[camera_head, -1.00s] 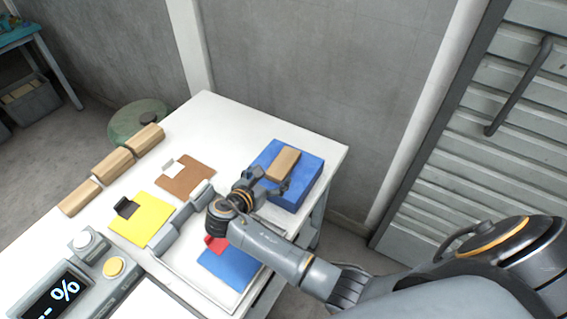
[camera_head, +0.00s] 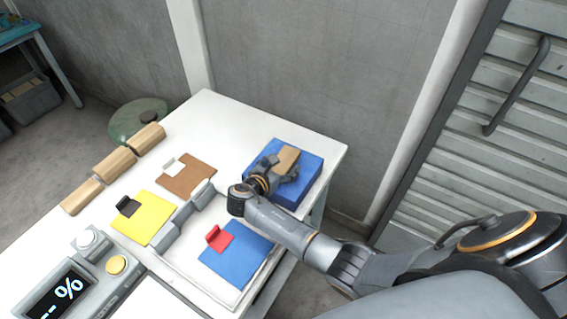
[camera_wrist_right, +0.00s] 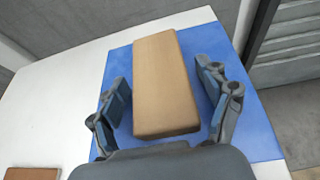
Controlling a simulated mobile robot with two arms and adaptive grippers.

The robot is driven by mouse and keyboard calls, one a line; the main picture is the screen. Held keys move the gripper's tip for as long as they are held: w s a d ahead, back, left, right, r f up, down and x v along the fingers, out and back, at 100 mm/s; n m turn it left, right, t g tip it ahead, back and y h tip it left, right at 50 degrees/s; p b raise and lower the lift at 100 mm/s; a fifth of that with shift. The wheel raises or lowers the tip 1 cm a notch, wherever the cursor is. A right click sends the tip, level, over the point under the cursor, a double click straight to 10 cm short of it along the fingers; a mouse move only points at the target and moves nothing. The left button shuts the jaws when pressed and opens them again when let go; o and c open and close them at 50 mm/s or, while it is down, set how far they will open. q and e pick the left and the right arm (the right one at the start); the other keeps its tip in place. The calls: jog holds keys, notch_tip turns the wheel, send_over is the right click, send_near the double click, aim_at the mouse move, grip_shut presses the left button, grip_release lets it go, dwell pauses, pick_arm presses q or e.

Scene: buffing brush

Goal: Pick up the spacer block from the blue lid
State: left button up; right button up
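The spacer block (camera_head: 287,159) is a tan wooden block lying on the blue lid (camera_head: 312,172) of a blue box at the table's far right corner. My right gripper (camera_head: 284,170) is over the near part of the lid, with its fingers about the block. In the right wrist view the block (camera_wrist_right: 165,85) lies between the two open fingers, with a gap on each side. The blue lid (camera_wrist_right: 120,65) shows around it. My left gripper is not in view.
On the white table (camera_head: 225,115) are a brown pad (camera_head: 188,182), a yellow pad (camera_head: 150,220), and a blue pad (camera_head: 240,255) with a red tab. Several wooden blocks (camera_head: 115,163) line the left edge. A display device (camera_head: 60,290) stands at the front left.

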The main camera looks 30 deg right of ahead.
jog(key=c, duration=0.9)
jog(key=shift+c, duration=0.2)
jog(key=shift+r, duration=0.1)
